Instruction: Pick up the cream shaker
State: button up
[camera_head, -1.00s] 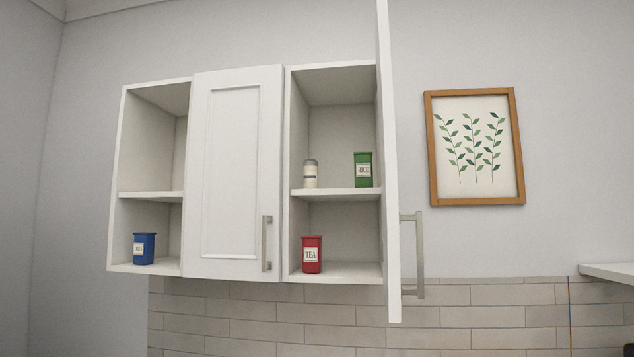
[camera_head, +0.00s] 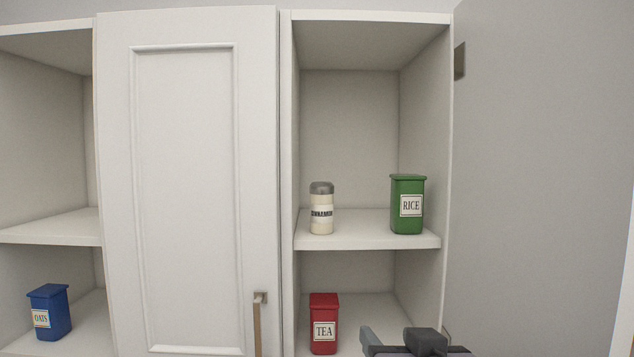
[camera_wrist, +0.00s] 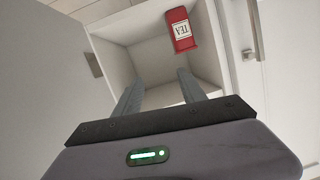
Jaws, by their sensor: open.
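The cream shaker (camera_head: 321,208) stands upright on the upper shelf of the open right cabinet, near its left wall. It has a grey cap and a white label with dark lettering. It does not show in the wrist view. My gripper (camera_wrist: 158,88) is open and empty in the wrist view, its two fingers apart and pointing toward the lower compartment with the red tea tin (camera_wrist: 180,30). In the head view only the top of my gripper shows at the bottom edge, lower than the shaker and to its right.
A green rice tin (camera_head: 407,205) stands right of the shaker on the same shelf (camera_head: 365,238), with a gap between. The red tea tin (camera_head: 324,324) is in the compartment below. A closed door (camera_head: 190,190) is left. A blue oats tin (camera_head: 48,311) sits far left.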

aim_at(325, 207)
jog(key=w+a+r+n+t+y+p, duration=0.1)
jog(key=a+r+n+y+p, duration=0.15)
jog(key=r, duration=0.55)
jog(key=w+a+r+n+t+y+p, duration=0.1)
jog(key=a+r+p, duration=0.15)
jog(key=r, duration=0.45)
jog(key=p+x, duration=0.1)
jog(key=x, duration=1.1)
jog(key=shift+d+r, duration=0.15)
jog(key=shift+w+r+p, duration=0.15)
jog(key=shift+w+p, duration=0.35)
jog(key=shift+p, duration=0.15)
jog(key=p+x, duration=0.2)
jog(key=x, duration=0.2)
jog(key=shift+w+r, duration=0.1)
jog(key=shift+w, duration=0.5)
jog(key=shift+s, duration=0.35)
jog(key=shift+c, duration=0.5)
jog(key=shift+s, duration=0.1)
jog(key=c, duration=0.4)
grip_shut()
